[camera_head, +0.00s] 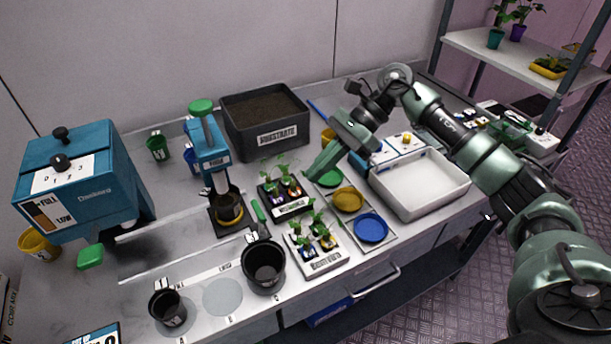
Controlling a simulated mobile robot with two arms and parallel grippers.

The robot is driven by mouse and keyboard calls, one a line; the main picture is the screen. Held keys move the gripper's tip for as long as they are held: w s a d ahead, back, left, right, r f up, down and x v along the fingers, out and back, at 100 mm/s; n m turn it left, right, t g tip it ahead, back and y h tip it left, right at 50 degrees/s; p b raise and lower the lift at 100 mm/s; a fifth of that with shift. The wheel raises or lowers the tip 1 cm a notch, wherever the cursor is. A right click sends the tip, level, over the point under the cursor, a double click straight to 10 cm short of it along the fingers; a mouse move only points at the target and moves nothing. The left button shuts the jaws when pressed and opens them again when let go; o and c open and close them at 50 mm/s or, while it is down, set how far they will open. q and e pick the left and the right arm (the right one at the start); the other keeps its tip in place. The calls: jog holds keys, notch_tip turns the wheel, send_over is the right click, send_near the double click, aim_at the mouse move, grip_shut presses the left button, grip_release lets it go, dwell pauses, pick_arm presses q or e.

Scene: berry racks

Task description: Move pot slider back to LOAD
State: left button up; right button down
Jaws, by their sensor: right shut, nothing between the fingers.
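A pot with dark soil (230,207) stands on a small black plate with yellow edging (229,229), which looks like the pot slider. It is under the blue press with the green knob (208,151), at the right end of a pale rail track (168,252). No LOAD label is readable. My right gripper (308,175) is shut and empty. It hangs above the bench near the green dish, right of the press and apart from the slider. My left gripper is not in view.
The blue dispenser (84,180) stands at the left. Black pots (264,268) stand in front, near a green handle (258,211). Seedling trays (317,262), coloured dishes (371,228) and a white tray (419,190) lie right. A substrate bin (265,146) stands behind.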

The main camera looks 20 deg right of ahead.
jog(key=a+f+p, duration=0.4)
jog(key=a+p, duration=0.1)
jog(key=a, duration=0.5)
jog(key=shift+s+f, duration=0.15)
jog(key=shift+f, duration=0.1)
jog(key=a+b, duration=0.5)
jog(key=a, duration=0.5)
jog(key=shift+s, duration=0.2)
jog(key=shift+b, duration=0.35)
